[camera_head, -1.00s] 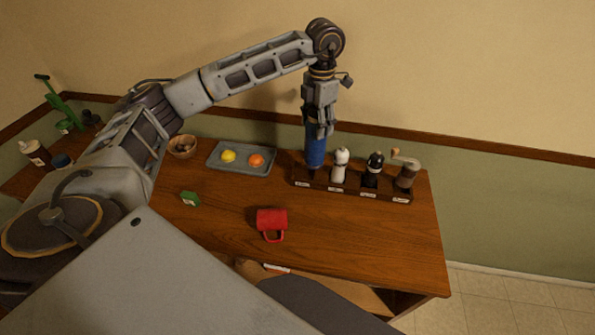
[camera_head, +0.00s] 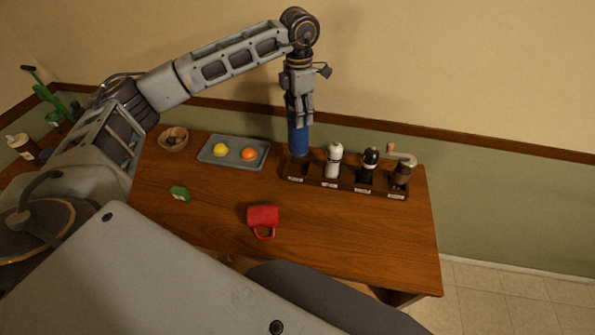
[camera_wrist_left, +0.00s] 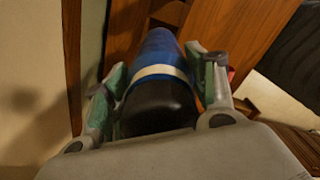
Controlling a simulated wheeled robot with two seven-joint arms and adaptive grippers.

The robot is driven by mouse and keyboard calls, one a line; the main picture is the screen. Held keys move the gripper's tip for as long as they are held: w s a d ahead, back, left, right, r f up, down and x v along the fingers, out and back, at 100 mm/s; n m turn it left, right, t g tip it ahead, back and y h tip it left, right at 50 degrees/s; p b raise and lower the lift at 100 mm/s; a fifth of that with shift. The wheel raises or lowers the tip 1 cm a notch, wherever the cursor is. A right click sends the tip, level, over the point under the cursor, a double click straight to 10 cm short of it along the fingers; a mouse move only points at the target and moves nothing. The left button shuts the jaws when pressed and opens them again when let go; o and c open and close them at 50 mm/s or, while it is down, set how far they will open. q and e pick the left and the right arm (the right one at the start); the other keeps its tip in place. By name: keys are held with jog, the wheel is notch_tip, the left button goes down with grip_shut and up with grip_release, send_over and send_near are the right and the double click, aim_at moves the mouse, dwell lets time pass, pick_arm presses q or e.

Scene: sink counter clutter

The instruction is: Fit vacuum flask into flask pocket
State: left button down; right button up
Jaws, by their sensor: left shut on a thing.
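The blue vacuum flask (camera_head: 298,139) is upright in my left gripper (camera_head: 299,118). In the left wrist view, the fingers sit on both sides of the flask (camera_wrist_left: 160,85), which shows a blue body, a pale band and a black end. The flask pocket (camera_head: 298,170) is the leftmost compartment of the dark wooden rack and looks empty at its front. The flask's lower end shows just above and behind this pocket, apart from its floor as far as I can see. The exact gap is hard to judge. My right gripper is not in view.
The rack also holds a white mill (camera_head: 333,160), a black mill (camera_head: 369,162) and a brown grinder with a crank (camera_head: 402,172).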

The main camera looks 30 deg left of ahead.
aim_at(299, 138)
pick_arm(q)
jog(key=shift+w, duration=0.1)
dwell(0.5)
notch_tip(299, 138, down, 6)
jog(key=p, duration=0.1)
dwell(0.4)
jog(key=shift+f, duration=0.2)
jog(key=shift+f+p, duration=0.65)
jog(key=shift+f, duration=1.3)
